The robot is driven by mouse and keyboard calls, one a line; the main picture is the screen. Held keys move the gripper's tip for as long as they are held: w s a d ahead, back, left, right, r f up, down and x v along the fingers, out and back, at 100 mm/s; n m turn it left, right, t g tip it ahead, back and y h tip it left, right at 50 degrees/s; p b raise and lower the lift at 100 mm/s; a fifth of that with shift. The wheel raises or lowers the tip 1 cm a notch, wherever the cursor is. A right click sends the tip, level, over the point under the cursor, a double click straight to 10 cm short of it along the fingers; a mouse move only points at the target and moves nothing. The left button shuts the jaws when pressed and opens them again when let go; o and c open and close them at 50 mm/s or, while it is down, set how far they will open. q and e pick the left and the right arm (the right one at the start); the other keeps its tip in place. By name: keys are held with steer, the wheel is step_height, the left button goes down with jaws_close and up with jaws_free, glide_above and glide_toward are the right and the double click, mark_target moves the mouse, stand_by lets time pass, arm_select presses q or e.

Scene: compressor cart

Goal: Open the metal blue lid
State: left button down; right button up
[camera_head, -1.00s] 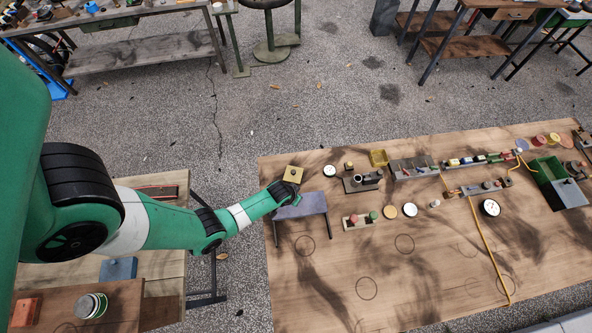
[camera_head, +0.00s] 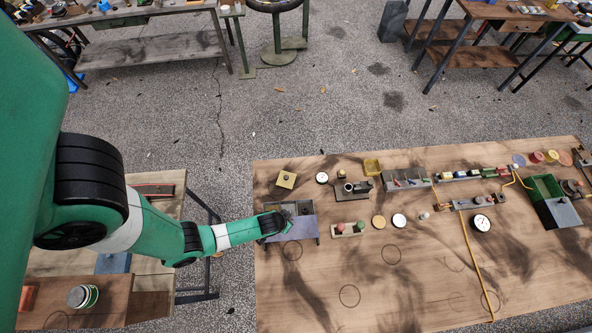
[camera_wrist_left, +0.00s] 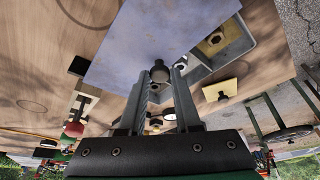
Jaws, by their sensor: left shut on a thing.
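The blue-grey metal lid (camera_head: 300,229) lies over the front part of an open box (camera_head: 297,208) near the left edge of the wooden table. Dark compartments show behind the lid. My left gripper (camera_head: 284,219) is at the lid's back edge. In the left wrist view the lid (camera_wrist_left: 150,35) fills the upper middle, and the fingers of my left gripper (camera_wrist_left: 160,78) are closed around its small round knob (camera_wrist_left: 159,71). The open box (camera_wrist_left: 232,48) shows there to the right, with a dark hex-topped piece inside. My right gripper is not in view.
A yellow plate with a dark knob (camera_head: 286,180) lies behind the box. A green bin (camera_head: 545,192) stands at the far right. The table's front middle is clear.

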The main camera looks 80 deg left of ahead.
arm_select(q)
steer(key=shift+s+d, duration=0.15)
steer(key=shift+d, duration=0.8)
steer(key=c, duration=0.6)
jaws_free()
steer(key=shift+a, duration=0.1)
steer(key=p+v, duration=0.6)
steer(key=v, duration=0.5)
steer(key=shift+s+r, duration=0.2)
steer(key=shift+r, duration=0.05)
